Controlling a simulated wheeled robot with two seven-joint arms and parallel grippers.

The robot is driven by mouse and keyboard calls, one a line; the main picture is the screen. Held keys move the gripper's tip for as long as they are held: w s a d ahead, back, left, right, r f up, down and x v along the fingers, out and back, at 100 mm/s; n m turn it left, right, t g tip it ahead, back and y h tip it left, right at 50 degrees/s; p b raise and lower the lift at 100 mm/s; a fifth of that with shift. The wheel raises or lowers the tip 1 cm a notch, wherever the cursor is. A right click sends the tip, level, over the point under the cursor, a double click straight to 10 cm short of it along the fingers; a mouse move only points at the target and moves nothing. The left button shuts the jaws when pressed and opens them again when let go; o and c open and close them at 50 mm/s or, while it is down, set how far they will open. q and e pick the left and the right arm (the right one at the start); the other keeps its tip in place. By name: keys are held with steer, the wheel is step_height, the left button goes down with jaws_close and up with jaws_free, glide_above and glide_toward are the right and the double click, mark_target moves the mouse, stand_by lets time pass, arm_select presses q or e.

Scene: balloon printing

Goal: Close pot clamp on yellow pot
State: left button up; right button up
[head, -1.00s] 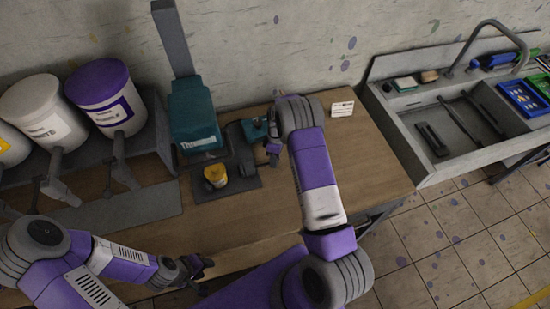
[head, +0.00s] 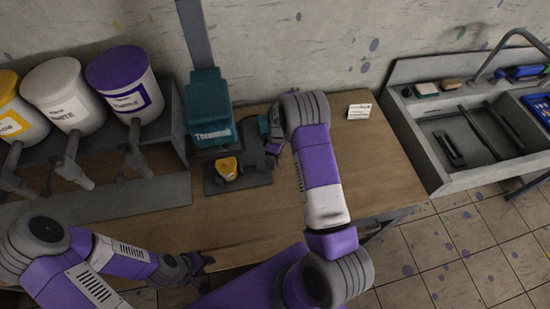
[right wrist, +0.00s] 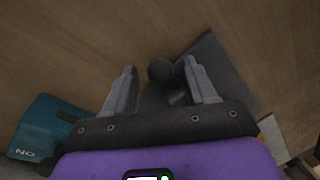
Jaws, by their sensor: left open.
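The yellow pot (head: 226,168) stands on the dark base plate (head: 212,184) in front of the teal printing machine (head: 208,110). The dark pot clamp (head: 256,165) appears low beside the pot's right side. I cannot tell whether it touches the pot. My right gripper (head: 272,148) is at the right of the clamp, partly hidden by my forearm. In the right wrist view, its open fingers (right wrist: 160,70) stand apart on either side of a dark round knob (right wrist: 160,71), with gaps visible. The pot is not in that view. My left gripper (head: 196,268) is open and empty near the table's front edge.
White, purple and yellow-labelled buckets stand on a grey rack, including the purple-lidded bucket (head: 124,85) left of the machine. A small white card (head: 359,111) lies on the wooden table (head: 385,165). A sink (head: 470,140) is at the right.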

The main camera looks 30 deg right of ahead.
step_height(320, 180, up, 7)
steer(key=d, duration=0.1)
steer(key=shift+w+r+b, duration=0.2)
steer(key=shift+w+b, duration=0.1)
steer(key=shift+w, duration=0.15)
stand_by(0.4)
